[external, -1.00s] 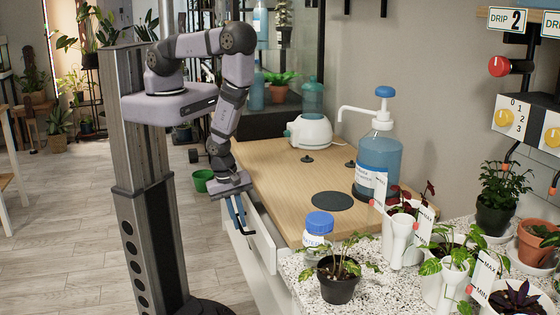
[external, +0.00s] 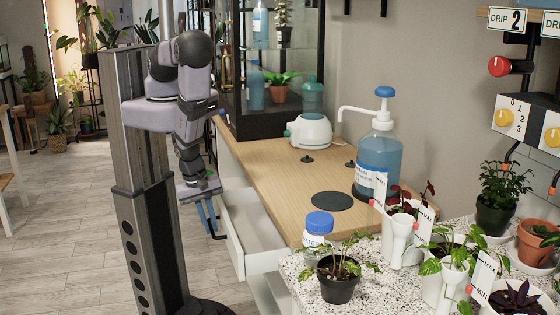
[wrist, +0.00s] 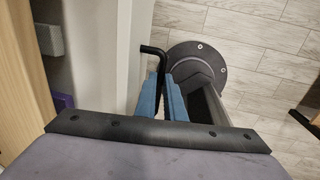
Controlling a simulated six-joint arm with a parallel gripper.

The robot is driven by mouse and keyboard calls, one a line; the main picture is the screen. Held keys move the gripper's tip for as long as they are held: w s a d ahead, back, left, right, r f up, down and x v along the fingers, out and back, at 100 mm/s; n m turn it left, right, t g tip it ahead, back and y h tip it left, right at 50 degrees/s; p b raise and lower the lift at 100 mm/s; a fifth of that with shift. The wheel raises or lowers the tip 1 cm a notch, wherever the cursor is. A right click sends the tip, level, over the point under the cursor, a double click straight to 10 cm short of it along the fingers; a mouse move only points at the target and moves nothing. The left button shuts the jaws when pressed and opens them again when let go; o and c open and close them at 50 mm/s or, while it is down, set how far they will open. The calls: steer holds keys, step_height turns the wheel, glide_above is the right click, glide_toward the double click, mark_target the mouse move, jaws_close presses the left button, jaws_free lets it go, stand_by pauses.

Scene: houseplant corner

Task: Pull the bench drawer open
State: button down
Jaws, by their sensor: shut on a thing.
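The bench drawer (external: 258,216) stands well out from the left side of the wooden-topped bench, and I see into its pale interior. In the wrist view its white front (wrist: 121,62) and grey floor (wrist: 88,40) show. My gripper (external: 212,218), with blue fingers, is at the outer side of the drawer front. In the wrist view the gripper (wrist: 162,97) is shut on the black bar handle (wrist: 152,50). The part of the handle between the fingers is hidden.
A blue-capped bottle (external: 318,228) and potted plants stand on the speckled counter at the front. A grey box (wrist: 48,38) lies in the drawer.

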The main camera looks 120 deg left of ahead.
steer(key=shift+d, duration=0.15)
steer(key=c, duration=1.8)
jaws_free()
steer(key=shift+s, duration=0.1)
steer(key=shift+c, duration=0.2)
steer(key=shift+r, duration=0.15)
steer(key=shift+d+r, duration=0.1)
steer(key=shift+r, duration=0.85)
step_height(320, 180, up, 10)
steer(key=p, duration=0.7)
steer(key=shift+s+d+p, duration=0.15)
steer(key=shift+s+p, duration=0.15)
steer(key=shift+f, duration=0.15)
